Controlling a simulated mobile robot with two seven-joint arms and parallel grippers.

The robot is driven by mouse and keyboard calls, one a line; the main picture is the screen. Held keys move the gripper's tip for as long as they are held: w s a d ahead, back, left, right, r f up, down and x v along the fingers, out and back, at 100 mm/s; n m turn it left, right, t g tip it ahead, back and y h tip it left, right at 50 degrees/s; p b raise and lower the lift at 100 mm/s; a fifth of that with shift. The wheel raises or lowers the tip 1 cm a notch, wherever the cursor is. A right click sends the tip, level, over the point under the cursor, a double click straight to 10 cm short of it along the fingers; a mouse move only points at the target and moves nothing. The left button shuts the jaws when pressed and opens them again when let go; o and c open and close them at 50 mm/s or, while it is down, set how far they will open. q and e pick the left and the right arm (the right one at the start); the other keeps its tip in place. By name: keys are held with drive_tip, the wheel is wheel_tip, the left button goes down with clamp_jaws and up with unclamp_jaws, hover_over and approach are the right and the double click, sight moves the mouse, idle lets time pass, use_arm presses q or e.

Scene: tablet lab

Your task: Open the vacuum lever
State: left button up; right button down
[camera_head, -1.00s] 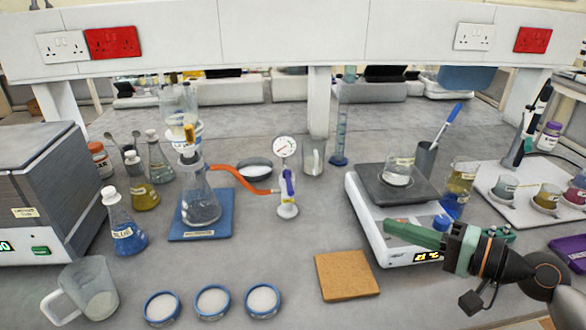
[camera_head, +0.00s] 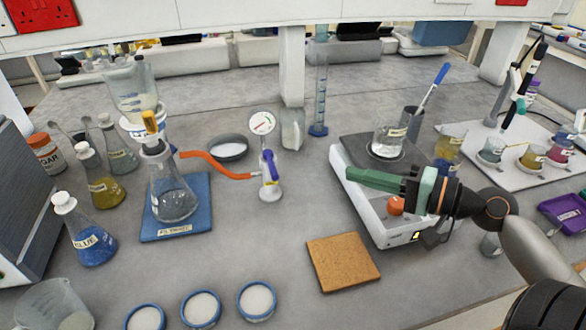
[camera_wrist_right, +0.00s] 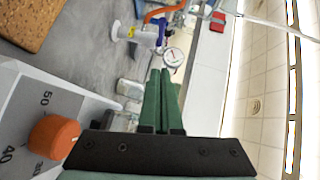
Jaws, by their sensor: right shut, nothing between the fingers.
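The vacuum lever (camera_head: 270,165) is a blue-purple handle standing upright on the white valve post (camera_head: 270,190), below a round pressure gauge (camera_head: 262,123). An orange hose (camera_head: 215,168) joins the post to the filter flask (camera_head: 172,195) on a blue mat. My right gripper (camera_head: 350,177) is shut and empty, over the front of the hotplate, to the right of the lever and apart from it. In the right wrist view, the green fingers (camera_wrist_right: 160,85) are together, and the lever (camera_wrist_right: 161,30) and gauge (camera_wrist_right: 174,56) lie beyond their tips. My left gripper is not in view.
A hotplate with an orange knob (camera_head: 396,205) and a beaker (camera_head: 388,140) lies under my right gripper. A cork mat (camera_head: 343,262) and several white dishes (camera_head: 257,300) lie in front. A glass jar (camera_head: 292,130) stands behind the post. Bench between post and hotplate is clear.

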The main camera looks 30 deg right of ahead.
drive_tip(key=p, duration=0.3)
approach(271, 165)
drive_tip(key=w+d, duration=0.2)
drive_tip(key=w, duration=0.2)
drive_tip(key=a, duration=0.1)
drive_tip(key=a+f+p, duration=0.1)
drive_tip(key=w+a, duration=0.1)
drive_tip(key=a, duration=0.1)
drive_tip(key=shift+f+p, duration=0.15)
drive_tip(key=shift+p, duration=0.2)
